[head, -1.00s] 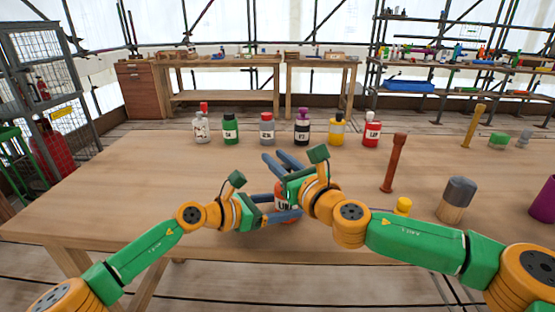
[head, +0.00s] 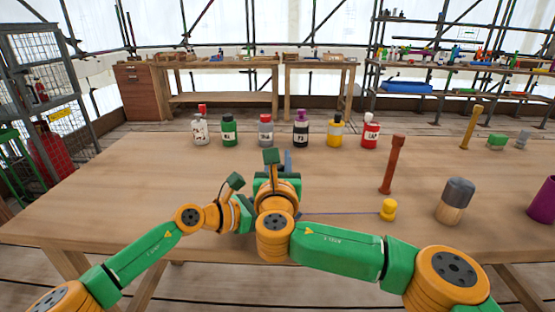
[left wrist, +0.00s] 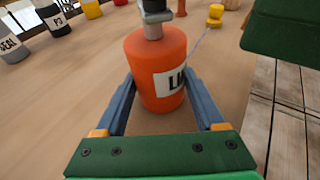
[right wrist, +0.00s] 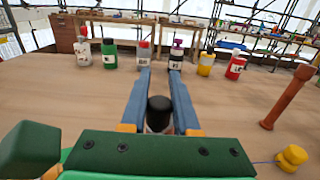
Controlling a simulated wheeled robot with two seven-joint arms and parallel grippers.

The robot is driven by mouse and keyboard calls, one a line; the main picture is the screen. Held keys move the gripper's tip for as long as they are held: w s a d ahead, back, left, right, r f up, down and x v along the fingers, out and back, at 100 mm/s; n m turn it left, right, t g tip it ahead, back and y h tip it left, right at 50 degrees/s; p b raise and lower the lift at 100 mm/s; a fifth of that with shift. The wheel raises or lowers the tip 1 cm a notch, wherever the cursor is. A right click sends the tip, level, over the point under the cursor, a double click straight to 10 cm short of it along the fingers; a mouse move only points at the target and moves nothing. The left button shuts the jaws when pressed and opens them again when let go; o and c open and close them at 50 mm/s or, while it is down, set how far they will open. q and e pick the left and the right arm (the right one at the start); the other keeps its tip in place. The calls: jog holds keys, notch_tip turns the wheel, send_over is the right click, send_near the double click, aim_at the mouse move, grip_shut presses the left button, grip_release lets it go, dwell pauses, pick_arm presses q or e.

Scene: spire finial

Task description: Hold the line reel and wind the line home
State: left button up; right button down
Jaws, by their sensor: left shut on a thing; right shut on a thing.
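An orange-red line reel (left wrist: 160,60) with a white label stands between my left gripper's fingers (left wrist: 160,90) in the left wrist view; the gripper is shut on it. A grey crank fitting (left wrist: 153,18) sits on its top. In the head view my right arm hides the reel. My right gripper (right wrist: 160,85) is shut on a black crank knob (right wrist: 160,108), directly above the reel area. A thin line runs from the reel to a yellow bob (head: 388,209) on the table at the right; the bob also shows in the right wrist view (right wrist: 291,157).
Several bottles (head: 265,130) stand in a row behind my grippers. A brown post (head: 393,163), a grey-topped wooden cylinder (head: 455,200) and a purple container (head: 545,200) stand to the right. The left part of the table (head: 110,195) is clear.

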jog(key=shift+w+d+m+h, duration=0.1)
jog(key=shift+m+h, duration=0.5)
jog(key=shift+h, duration=0.7)
jog(key=c, duration=0.6)
grip_release()
jog(key=shift+c, duration=0.2)
